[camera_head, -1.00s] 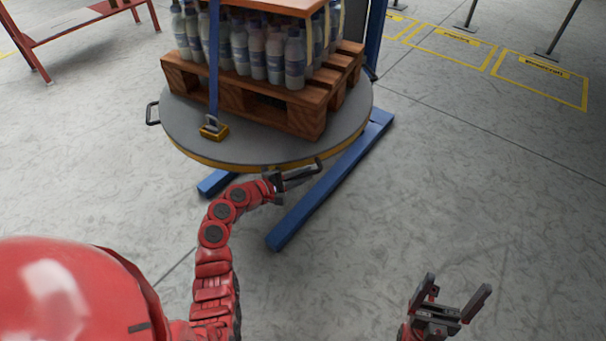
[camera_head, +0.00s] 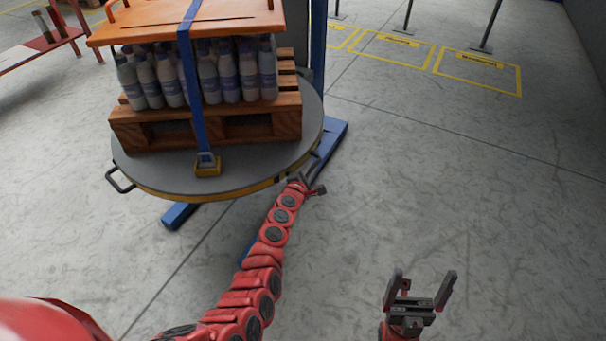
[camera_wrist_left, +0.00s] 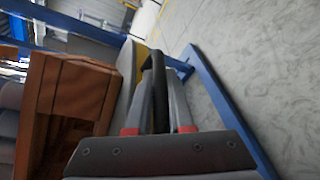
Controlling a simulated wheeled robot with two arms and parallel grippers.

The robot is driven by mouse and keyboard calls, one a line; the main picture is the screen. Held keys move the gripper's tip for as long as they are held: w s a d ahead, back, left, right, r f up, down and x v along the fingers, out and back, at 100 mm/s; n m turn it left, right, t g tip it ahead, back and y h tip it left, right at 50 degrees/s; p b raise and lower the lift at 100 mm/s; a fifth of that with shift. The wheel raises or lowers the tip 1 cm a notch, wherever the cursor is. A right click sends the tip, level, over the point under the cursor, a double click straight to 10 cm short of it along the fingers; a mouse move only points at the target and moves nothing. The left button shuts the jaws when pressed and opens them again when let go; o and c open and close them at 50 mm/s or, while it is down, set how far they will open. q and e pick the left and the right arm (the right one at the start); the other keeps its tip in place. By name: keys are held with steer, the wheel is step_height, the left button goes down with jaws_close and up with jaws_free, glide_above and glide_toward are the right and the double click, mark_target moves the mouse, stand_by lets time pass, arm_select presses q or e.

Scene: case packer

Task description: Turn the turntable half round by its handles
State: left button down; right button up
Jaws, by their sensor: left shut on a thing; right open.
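The round grey turntable (camera_head: 247,173) with a yellow edge stands at the upper left in the head view. It carries a wooden pallet (camera_head: 150,132) of bottles under an orange top board, strapped with a blue strap. One black handle (camera_head: 119,182) sticks out free at its left rim. My left gripper (camera_head: 303,184) is at the right front rim, shut on another black handle (camera_wrist_left: 153,85), seen between its fingers in the left wrist view. My right gripper (camera_head: 421,284) is open and empty above the floor at the lower right, away from the turntable.
Blue base legs (camera_head: 178,215) reach out under the turntable, and a blue post (camera_head: 318,50) rises behind it. A red rack (camera_head: 50,38) stands at the far left. Yellow floor markings (camera_head: 478,72) and thin posts are at the back right. The right floor is clear.

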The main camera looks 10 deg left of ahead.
arm_select(q)
steer(key=shift+d+r, duration=0.1)
steer(key=shift+r, duration=0.05)
steer(key=c, duration=0.8)
jaws_free()
steer(key=shift+d, duration=0.1)
steer(key=shift+s, duration=0.1)
steer(key=shift+s+r+p, duration=0.2)
steer(key=shift+s+p, duration=0.35)
steer(key=shift+p, duration=0.05)
steer(key=p+v, duration=0.4)
steer(key=v, duration=1.2)
steer(key=shift+a+p, duration=0.25)
steer(key=shift+p, duration=0.1)
steer(key=shift+f, duration=0.1)
